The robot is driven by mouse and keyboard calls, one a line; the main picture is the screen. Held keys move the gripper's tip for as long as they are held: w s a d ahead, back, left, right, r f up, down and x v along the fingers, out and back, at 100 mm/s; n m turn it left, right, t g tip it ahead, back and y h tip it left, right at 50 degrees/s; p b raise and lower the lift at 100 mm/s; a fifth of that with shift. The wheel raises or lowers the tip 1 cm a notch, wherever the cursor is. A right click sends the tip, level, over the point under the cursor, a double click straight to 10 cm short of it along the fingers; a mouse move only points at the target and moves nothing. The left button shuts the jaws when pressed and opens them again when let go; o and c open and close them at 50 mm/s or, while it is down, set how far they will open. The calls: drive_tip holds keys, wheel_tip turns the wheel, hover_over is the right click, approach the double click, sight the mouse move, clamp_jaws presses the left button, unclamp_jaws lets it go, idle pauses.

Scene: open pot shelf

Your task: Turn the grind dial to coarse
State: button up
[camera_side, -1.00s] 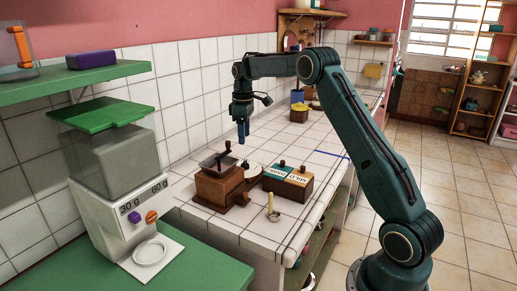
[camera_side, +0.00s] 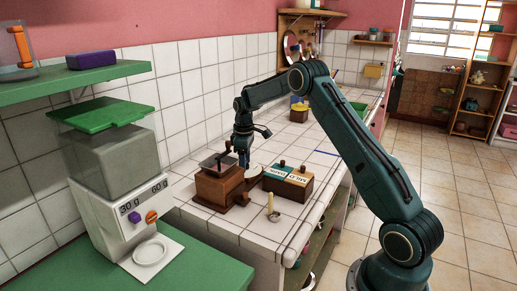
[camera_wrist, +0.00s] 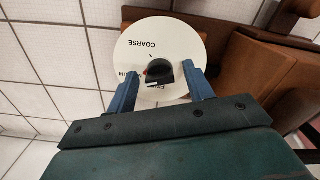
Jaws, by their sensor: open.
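The grind dial (camera_wrist: 182,38) is a white disc on the brown wooden grinder (camera_side: 213,189). In the wrist view it reads COARSE at the top, upside down; lettering at the left and bottom is partly hidden. A black knob (camera_wrist: 160,72) sits at its middle, with a small red mark beside it. Where the knob points is hard to tell. My gripper (camera_wrist: 162,82) is open, with one blue finger on each side of the knob and gaps between. In the side view my gripper (camera_side: 244,161) is low over the dial, beside the grinder's crank.
A wooden box with labelled lids (camera_side: 288,180) stands right of the grinder. A small cup with an upright handle (camera_side: 272,212) is in front. A white dispenser (camera_side: 125,205) stands at the left. The tiled counter behind has free room.

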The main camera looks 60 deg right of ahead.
drive_tip(key=c, duration=1)
drive_tip(key=shift+m, duration=0.5)
drive_tip(key=m, duration=0.2)
drive_tip(key=shift+m, duration=0.4)
drive_tip(key=m, duration=0.3)
drive_tip(key=shift+m, duration=0.3)
drive_tip(key=m, duration=0.6)
drive_tip(key=shift+m, duration=0.3)
